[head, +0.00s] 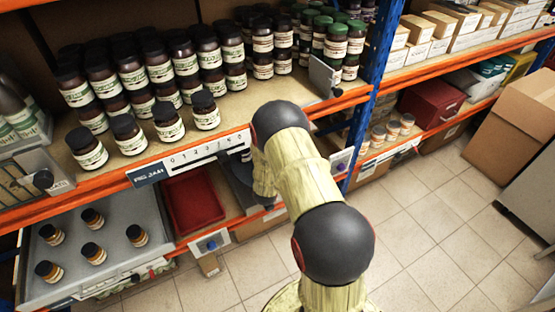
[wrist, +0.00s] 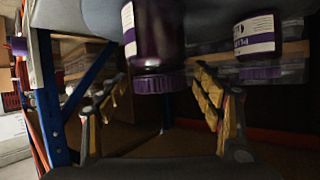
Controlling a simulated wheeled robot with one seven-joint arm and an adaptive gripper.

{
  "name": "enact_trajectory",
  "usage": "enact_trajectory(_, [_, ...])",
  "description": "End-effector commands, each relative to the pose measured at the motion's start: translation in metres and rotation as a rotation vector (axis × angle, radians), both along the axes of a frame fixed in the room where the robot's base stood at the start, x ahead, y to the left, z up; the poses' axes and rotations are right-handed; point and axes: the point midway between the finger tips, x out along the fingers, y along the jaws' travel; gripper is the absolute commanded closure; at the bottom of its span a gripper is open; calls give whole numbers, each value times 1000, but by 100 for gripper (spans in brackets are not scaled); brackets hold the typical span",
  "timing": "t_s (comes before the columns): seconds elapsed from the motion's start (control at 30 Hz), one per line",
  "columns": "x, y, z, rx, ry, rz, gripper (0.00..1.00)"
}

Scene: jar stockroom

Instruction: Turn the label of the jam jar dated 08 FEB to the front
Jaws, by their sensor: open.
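In the wrist view my gripper (wrist: 160,88) is open, one yellow-padded finger on each side. A dark jar with a purple lid (wrist: 160,40) appears lid-down between the fingertips, touching neither visibly. Only a strip of its white label shows, at its left edge; the rest is turned out of sight. A second purple-lidded jar (wrist: 257,38) stands to the right with its label partly in view. I cannot read a date on either jar, so I cannot tell which is 08 FEB. In the head view my gripper is hidden and the jar cannot be made out.
A blue shelf post (wrist: 75,95) stands left of my gripper. In the head view, dark-lidded jars (head: 168,122) crowd the FIG JAM shelf, beside green-lidded jars (head: 335,42). A grey tray (head: 75,285) with small jars and a red bin (head: 192,200) sit below. Tiled floor (head: 430,235) is open at right.

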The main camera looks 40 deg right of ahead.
Motion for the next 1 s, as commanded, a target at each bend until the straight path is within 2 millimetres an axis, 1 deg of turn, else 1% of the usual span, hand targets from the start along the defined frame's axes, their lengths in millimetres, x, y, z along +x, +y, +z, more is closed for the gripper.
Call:
enact_trajectory(0.17, [-14,19,11,0,-1,2,33])
enact_trajectory(0.4, [-42,55,30,-1,-2,3,33])
enact_trajectory(0.6, [-59,76,41,-1,-3,1,33])
enact_trajectory(0.77, [-65,82,44,-1,-2,0,33])
enact_trajectory(1.0, [-66,83,45,-1,-2,0,33])
